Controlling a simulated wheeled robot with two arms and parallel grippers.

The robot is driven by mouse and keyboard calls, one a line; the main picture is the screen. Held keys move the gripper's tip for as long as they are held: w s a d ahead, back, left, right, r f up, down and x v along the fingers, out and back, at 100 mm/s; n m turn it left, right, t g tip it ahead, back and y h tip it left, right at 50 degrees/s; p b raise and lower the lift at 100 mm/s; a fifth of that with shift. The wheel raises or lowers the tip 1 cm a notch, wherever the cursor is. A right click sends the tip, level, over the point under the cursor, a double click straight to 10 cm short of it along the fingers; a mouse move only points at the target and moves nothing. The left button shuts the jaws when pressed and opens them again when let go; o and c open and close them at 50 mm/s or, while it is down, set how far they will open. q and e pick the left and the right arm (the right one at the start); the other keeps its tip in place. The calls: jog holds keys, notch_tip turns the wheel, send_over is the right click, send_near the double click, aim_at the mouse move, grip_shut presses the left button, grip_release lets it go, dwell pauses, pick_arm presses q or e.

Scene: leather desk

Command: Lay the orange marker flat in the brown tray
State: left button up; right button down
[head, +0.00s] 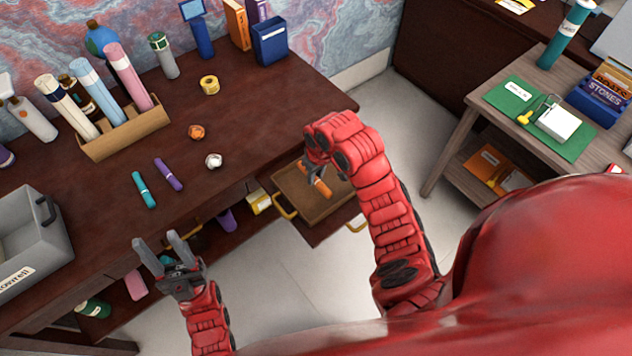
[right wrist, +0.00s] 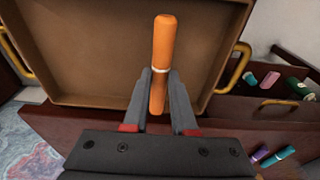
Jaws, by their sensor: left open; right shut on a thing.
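The orange marker (right wrist: 165,50) is between the fingers of my right gripper (right wrist: 160,95), which is shut on it. In the head view the orange marker (head: 321,186) shows below my right gripper (head: 316,168), over the brown tray (head: 290,191). The brown tray (right wrist: 90,60) has yellow handles and fills much of the right wrist view behind the marker. I cannot tell whether the marker touches the tray's floor. My left gripper (head: 163,245) is open and empty, in front of the desk edge.
A teal marker (head: 144,190) and a purple marker (head: 168,174) lie on the dark desk (head: 110,235). A tan holder (head: 125,133) with several tubes stands at the back. A grey box (head: 35,240) is at the left. A side table (head: 540,120) stands at the right.

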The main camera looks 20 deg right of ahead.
aim_at(316, 180)
jog(key=shift+w+d, duration=0.1)
jog(key=shift+w, duration=0.15)
jog(key=shift+f, duration=0.1)
notch_tip(316, 180, down, 3)
jog(key=shift+r+p, duration=0.1)
jog(key=shift+p, duration=0.8)
jog(key=shift+f, duration=0.4)
jog(key=c, duration=0.7)
grip_release()
jog(key=shift+r, duration=0.15)
